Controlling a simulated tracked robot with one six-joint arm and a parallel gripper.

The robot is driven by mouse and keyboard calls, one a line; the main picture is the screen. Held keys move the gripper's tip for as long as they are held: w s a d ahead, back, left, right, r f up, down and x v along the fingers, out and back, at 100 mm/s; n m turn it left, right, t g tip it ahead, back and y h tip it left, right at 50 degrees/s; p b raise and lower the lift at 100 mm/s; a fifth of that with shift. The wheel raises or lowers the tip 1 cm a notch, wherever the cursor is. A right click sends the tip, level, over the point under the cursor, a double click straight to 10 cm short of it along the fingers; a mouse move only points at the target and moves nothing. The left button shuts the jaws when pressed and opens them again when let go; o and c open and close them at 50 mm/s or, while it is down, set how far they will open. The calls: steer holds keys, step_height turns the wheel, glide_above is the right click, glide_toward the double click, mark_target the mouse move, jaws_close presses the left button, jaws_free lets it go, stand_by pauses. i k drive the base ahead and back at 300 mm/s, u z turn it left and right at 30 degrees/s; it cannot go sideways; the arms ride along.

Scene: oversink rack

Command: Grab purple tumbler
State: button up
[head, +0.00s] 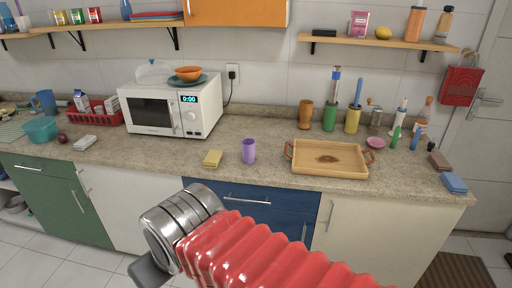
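The purple tumbler (248,151) stands upright on the stone countertop (225,168), near its front edge and in the middle of the head view. My arm, with red ribbed sleeve and metal joint, reaches in from the lower right, in front of the blue drawer front. My gripper (150,272) shows only as a dark grey part at the lower left of the arm. It is below the counter and apart from the tumbler. Its fingertips cannot be made out, so whether it is open is unclear.
A white microwave (171,106) with bowls on top stands behind left. A brown cup (306,114) and utensil holders stand behind right. Shelves hang above.

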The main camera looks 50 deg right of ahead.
mark_target(248, 151)
steer(key=z, duration=0.45)
steer(key=i, duration=0.95)
steer(key=z, duration=0.45)
